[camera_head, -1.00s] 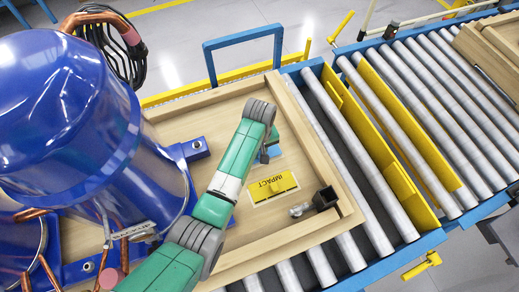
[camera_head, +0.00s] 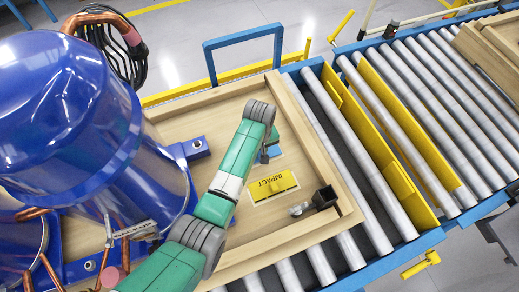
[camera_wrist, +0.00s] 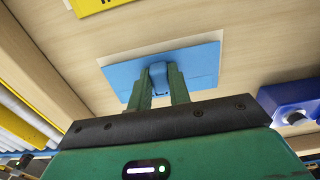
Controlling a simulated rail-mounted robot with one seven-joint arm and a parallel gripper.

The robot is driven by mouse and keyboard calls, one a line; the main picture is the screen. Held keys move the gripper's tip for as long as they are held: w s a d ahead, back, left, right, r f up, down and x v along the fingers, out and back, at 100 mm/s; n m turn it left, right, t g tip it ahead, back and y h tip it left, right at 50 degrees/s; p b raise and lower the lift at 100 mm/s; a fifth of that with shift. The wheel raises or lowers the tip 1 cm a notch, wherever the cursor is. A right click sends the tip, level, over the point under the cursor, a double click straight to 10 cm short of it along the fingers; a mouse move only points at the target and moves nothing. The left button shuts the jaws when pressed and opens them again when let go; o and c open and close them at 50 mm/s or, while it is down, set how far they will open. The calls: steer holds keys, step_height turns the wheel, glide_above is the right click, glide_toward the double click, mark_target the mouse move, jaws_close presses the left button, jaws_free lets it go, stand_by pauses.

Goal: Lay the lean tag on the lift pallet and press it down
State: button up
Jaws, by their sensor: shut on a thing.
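My gripper (camera_wrist: 160,88) is shut on the raised grip of a flat blue tag (camera_wrist: 198,64), which I take to be the lean tag. The tag is low over a white rectangle (camera_wrist: 108,60) on the wooden lift pallet (camera_wrist: 240,22) and mostly covers it. I cannot tell whether the tag touches the wood. In the head view the tag (camera_head: 273,152) shows partly beside my arm's end, on the bare area of the pallet (camera_head: 215,105). My fingers are hidden there.
A yellow IMPACT tag (camera_head: 273,187) lies close by on the pallet. A black square holder (camera_head: 324,198) and a small metal part (camera_head: 300,209) stand near its corner. A large blue compressor (camera_head: 70,110) fills the left. Rollers (camera_head: 350,150) run along the right.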

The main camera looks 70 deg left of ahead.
steer(key=shift+f+b, duration=0.4)
steer(key=shift+f, duration=0.15)
stand_by(0.4)
steer(key=o, duration=0.9)
step_height(320, 180, up, 8)
steer(key=shift+f, duration=0.1)
